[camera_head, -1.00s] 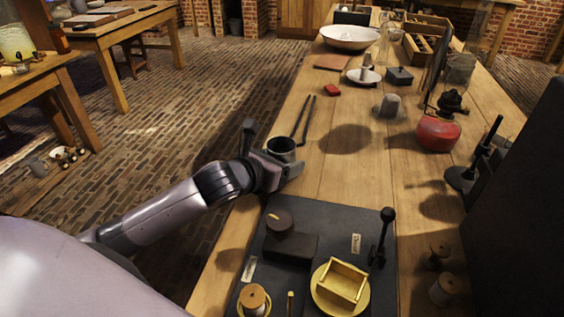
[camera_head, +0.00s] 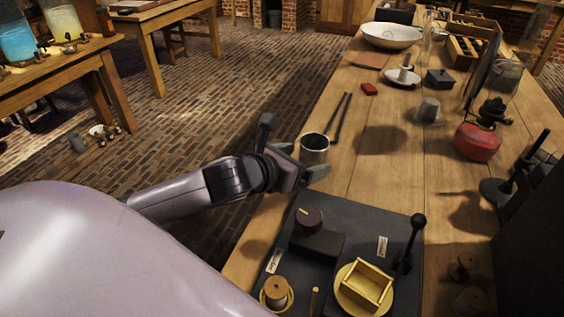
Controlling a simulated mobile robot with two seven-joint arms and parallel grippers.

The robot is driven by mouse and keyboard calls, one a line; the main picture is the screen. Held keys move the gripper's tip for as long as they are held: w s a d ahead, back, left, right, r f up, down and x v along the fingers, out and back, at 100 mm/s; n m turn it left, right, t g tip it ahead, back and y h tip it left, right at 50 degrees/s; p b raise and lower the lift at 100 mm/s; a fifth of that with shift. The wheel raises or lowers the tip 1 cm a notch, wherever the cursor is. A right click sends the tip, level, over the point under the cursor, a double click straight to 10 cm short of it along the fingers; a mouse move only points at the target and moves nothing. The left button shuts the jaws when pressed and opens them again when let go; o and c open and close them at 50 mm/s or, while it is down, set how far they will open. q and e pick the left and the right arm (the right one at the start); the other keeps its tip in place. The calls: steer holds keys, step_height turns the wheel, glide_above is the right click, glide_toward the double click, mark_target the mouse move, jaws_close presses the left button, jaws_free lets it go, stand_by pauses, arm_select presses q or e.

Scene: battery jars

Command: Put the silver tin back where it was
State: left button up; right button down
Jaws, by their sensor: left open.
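The silver tin (camera_head: 316,154), an open-topped metal cup shape, stands upright on the left edge of the long wooden table. My left gripper (camera_head: 302,164) is open, just to the near left of the tin. Its fingers are apart, and one finger lies low in front of the tin's base. I cannot tell whether the fingers touch it. My right gripper is not in view.
A dark board (camera_head: 337,217) with a brass tray (camera_head: 366,287) and a black-knobbed lever (camera_head: 415,238) lies nearer. Dark tongs (camera_head: 342,119) lie just beyond the tin. A red flask (camera_head: 477,142) stands at right. Bare wood (camera_head: 388,180) lies right of the tin.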

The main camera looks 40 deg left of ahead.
arm_select(q)
steer(key=v, duration=0.7)
steer(key=shift+s, duration=0.1)
stand_by(0.5)
